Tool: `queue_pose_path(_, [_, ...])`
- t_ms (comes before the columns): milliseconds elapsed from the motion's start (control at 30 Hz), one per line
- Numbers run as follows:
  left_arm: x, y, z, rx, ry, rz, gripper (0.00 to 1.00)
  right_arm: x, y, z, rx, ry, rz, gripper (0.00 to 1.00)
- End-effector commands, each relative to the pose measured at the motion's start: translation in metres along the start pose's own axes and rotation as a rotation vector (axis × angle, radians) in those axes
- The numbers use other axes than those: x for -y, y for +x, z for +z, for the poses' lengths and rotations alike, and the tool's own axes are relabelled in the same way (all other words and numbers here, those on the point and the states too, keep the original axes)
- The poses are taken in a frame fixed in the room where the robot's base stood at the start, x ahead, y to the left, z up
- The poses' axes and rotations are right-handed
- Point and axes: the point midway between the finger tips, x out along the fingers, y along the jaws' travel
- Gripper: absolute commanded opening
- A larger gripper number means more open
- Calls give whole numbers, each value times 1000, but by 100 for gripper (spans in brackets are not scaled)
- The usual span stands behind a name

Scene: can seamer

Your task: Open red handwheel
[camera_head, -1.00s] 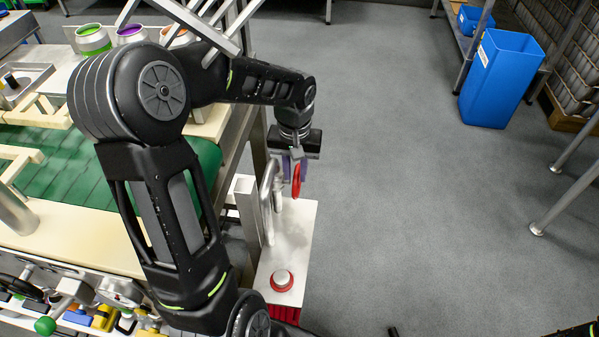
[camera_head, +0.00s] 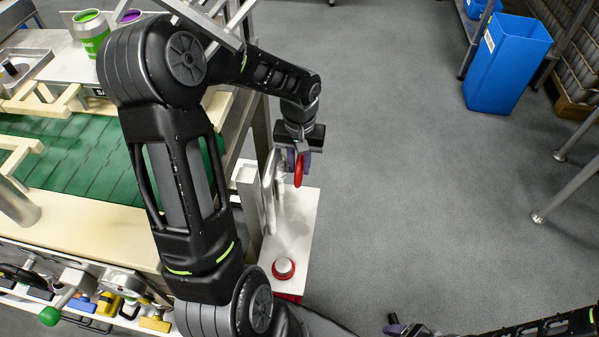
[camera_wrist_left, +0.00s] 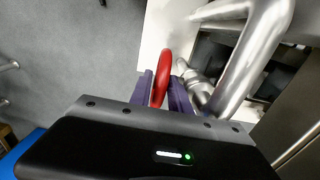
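The red handwheel (camera_head: 298,172) is seen nearly edge-on, beside a bent silver pipe (camera_head: 269,185) above a pale metal plate. My left gripper (camera_head: 299,160) reaches down to it, with one purple finger on each side of the rim. In the left wrist view the red rim (camera_wrist_left: 162,75) stands between the purple fingers of the left gripper (camera_wrist_left: 163,90), which look closed on it. The wheel's lower part there is hidden between the fingers. My right gripper (camera_head: 402,328) shows only partly at the bottom edge, away from the wheel; its opening is unclear.
A red-ringed button (camera_head: 283,268) sits on the plate (camera_head: 297,225) below the wheel. The green conveyor (camera_head: 75,160) and its cream frame lie left, behind my left arm. A blue bin (camera_head: 507,65) stands at the upper right. The grey floor (camera_head: 420,180) right of the wheel is clear.

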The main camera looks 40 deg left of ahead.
Motion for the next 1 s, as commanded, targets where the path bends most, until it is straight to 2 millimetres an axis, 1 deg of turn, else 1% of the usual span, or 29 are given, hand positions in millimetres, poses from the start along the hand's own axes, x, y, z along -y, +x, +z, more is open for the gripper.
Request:
queue_pose_path(33, [0, 9, 1, 4, 1, 0, 23, 0, 0, 0, 0, 0, 0, 73])
queue_pose_path(100, [0, 20, 1, 4, -1, 1, 23, 0, 0, 0, 0, 0, 0, 73])
queue_pose_path(233, [0, 33, 1, 2, 0, 1, 23, 0, 0, 0, 0, 0, 0, 73])
queue_pose_path(333, [0, 38, 1, 1, 0, 0, 23, 0, 0, 0, 0, 0, 0, 73])
queue_pose_path(567, [0, 38, 0, 0, 0, 1, 23, 0, 0, 0, 0, 0, 0, 73])
queue_pose_path(667, [0, 38, 0, 0, 0, 1, 16, 0, 0, 0, 0, 0, 0, 73])
queue_pose_path(867, [0, 38, 0, 0, 0, 1, 0, 0, 0, 0, 0, 0, 0, 73])
queue_pose_path(1000, [0, 38, 0, 0, 0, 1, 0, 0, 0, 0, 0, 0, 0, 73])
